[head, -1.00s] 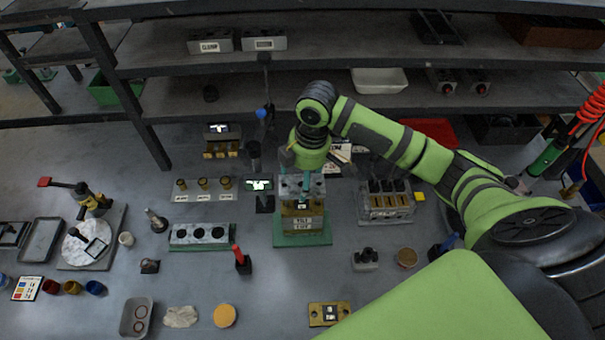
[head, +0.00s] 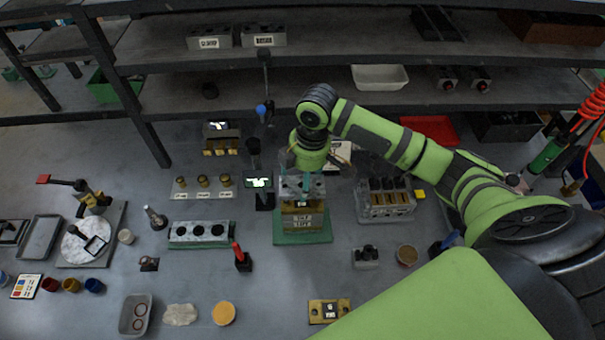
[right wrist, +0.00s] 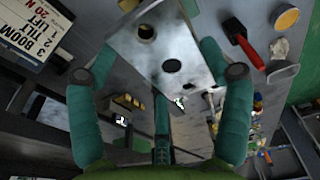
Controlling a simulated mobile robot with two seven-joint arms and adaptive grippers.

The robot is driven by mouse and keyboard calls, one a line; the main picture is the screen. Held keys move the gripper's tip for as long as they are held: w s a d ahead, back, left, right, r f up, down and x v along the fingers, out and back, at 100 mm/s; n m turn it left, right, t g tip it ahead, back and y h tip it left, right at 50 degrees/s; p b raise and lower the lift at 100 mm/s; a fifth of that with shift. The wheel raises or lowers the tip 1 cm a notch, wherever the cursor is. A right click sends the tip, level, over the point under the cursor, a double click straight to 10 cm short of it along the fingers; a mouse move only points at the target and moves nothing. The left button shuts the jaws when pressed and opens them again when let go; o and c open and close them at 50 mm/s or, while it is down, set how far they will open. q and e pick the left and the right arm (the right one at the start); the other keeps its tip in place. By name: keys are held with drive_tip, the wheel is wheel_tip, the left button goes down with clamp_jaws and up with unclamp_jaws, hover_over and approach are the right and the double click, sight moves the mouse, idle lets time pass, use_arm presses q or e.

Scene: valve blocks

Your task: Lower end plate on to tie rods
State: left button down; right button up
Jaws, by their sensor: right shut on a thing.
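The end plate (head: 303,187) is a grey metal plate with holes, held flat over the stack of valve blocks (head: 302,208). My left gripper is out of view.
A grey block with dark holes (head: 202,234) lies left of the stack, and a fixture with several slots (head: 385,200) stands to the right. A brass plate (head: 329,311) lies in front. Shelves run behind.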

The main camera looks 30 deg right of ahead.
drive_tip(key=shift+f+b, duration=0.85)
drive_tip(key=shift+f, duration=1.7)
drive_tip(key=o, duration=1.3)
drive_tip(key=r, duration=0.8)
drive_tip(key=d+r, duration=0.1)
drive_tip(key=r, duration=0.3)
drive_tip(key=shift+s+d, duration=0.1)
drive_tip(key=shift+s, duration=0.25)
